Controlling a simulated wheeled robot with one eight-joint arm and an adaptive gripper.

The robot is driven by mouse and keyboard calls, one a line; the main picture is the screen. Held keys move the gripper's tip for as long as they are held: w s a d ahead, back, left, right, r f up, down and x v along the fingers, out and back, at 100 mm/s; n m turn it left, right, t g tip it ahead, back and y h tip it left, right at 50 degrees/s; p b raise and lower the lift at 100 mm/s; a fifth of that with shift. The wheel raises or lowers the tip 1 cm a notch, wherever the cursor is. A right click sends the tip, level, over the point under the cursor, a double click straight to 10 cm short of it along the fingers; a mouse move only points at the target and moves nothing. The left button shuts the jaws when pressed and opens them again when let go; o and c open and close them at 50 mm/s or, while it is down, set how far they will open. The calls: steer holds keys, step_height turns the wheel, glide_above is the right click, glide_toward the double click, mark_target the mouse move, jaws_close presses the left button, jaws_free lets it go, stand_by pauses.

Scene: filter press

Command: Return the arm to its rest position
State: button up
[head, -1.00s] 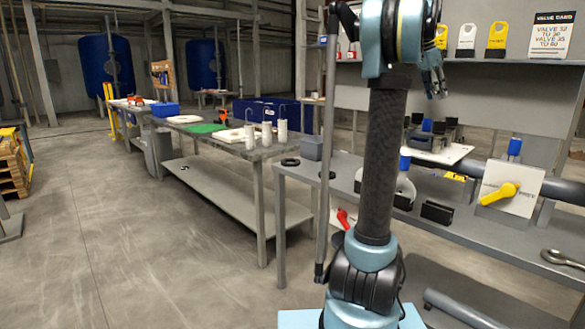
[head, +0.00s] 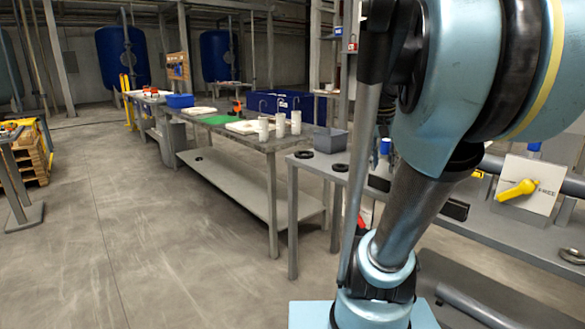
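My arm stands at the right of the head view, its dark and pale-blue links bent close to the camera. The large upper link fills the top right. My gripper is largely hidden behind the arm. A dark part in the narrow gap left of the upper link may belong to it, but I cannot tell its fingers apart or see whether it holds anything. A thin grey pole runs slanting along the arm's left side.
Behind the arm is a grey bench (head: 507,233) with a yellow-handled valve (head: 517,189) and a grey bin (head: 330,141). A long worktable (head: 225,149) with white cylinders (head: 280,124) stands to the left. The floor at left is open; pallets (head: 30,160) stand at the far left.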

steer(key=s+a+f+n+y, duration=0.1)
steer(key=s+a+f+n, duration=0.2)
steer(key=s+f, duration=0.3)
steer(key=s+a+f+n, duration=0.3)
steer(key=s+a+f, duration=0.3)
steer(key=f, duration=0.7)
steer(key=shift+s+f+y, duration=0.25)
steer(key=shift+s+y, duration=0.15)
steer(key=shift+s, duration=0.4)
steer(key=shift+w, duration=0.1)
steer(key=shift+w+f, duration=0.2)
steer(key=shift+w, duration=0.15)
